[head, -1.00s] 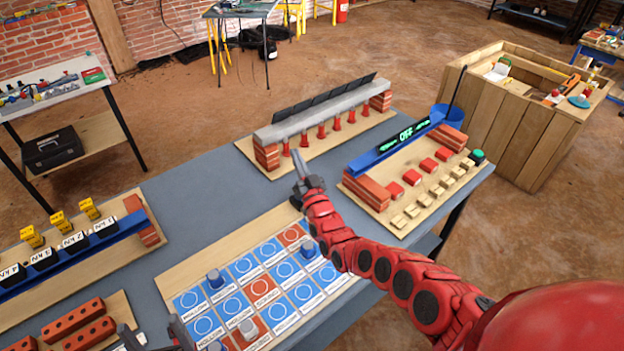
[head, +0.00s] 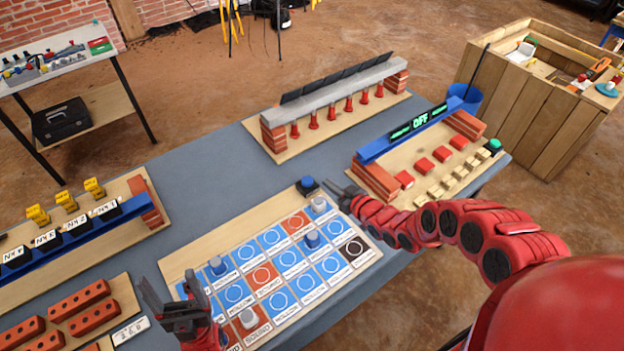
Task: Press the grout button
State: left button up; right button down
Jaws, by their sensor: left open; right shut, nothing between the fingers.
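A dark blue button (head: 307,185) sits at the far corner of the tile board (head: 215,245). A green button (head: 494,146) stands at the right end of the board with the OFF display. I see no readable label saying which is the grout button. My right gripper (head: 332,187) is shut and empty, just right of the blue button, with a small gap between them in the picture. My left gripper (head: 160,303) is open and empty at the near left of the tile board.
Blue, orange and one dark tile (head: 355,250) cover the tile board, with several grey-blue pegs on it. A brick-ended beam model (head: 335,98) stands behind. The OFF display (head: 420,121) is back right. Brick and weight boards lie left. Grey table (head: 205,175) is clear between.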

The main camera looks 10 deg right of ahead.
jog(key=b, duration=0.4)
send_over(311, 183)
jog(key=f, duration=0.3)
jog(key=shift+s, duration=0.3)
jog(key=shift+w+f, duration=0.2)
jog(key=shift+s+f+p, duration=0.1)
jog(key=shift+f+p, duration=0.2)
jog(key=shift+f, duration=1.35)
